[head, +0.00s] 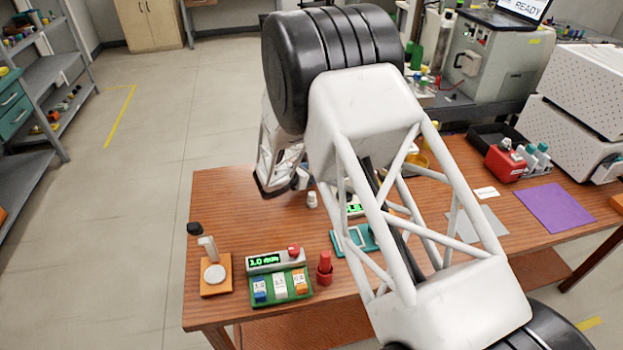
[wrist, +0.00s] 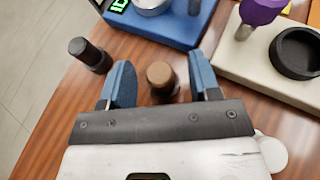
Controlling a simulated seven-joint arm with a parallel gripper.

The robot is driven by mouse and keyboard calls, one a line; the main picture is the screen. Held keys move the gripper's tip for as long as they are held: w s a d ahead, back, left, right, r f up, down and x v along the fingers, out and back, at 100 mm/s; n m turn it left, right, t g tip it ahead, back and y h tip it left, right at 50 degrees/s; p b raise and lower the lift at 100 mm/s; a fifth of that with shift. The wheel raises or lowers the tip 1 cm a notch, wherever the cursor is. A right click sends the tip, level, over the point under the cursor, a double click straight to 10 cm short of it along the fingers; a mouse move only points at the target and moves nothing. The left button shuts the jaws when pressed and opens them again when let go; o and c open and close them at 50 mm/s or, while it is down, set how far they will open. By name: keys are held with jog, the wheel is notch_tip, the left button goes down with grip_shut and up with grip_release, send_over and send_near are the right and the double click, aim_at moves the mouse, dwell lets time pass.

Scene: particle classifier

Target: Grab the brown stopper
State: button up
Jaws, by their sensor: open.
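The brown stopper (wrist: 161,77) stands on the wooden table in the wrist view, a small round-topped cylinder. My gripper (wrist: 163,80) is open, with one blue fingertip to the left of the stopper and the other to its right. The stopper lies between the fingers in the picture, closer to the right one; no contact can be made out. In the head view my arm covers the stopper, and my gripper (head: 281,182) is at the table's far left edge, its fingertips hard to see.
A black stopper (wrist: 88,53) stands just left of the left finger. A blue device (wrist: 165,25) and a beige base with a black ring (wrist: 262,65) lie beyond the fingers. In the head view, a green block rack (head: 280,303) and a red piece (head: 325,266) stand near the front.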

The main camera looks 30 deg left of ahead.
jog(key=c, duration=1)
jog(key=shift+r, duration=0.1)
jog(key=shift+r, duration=4.9)
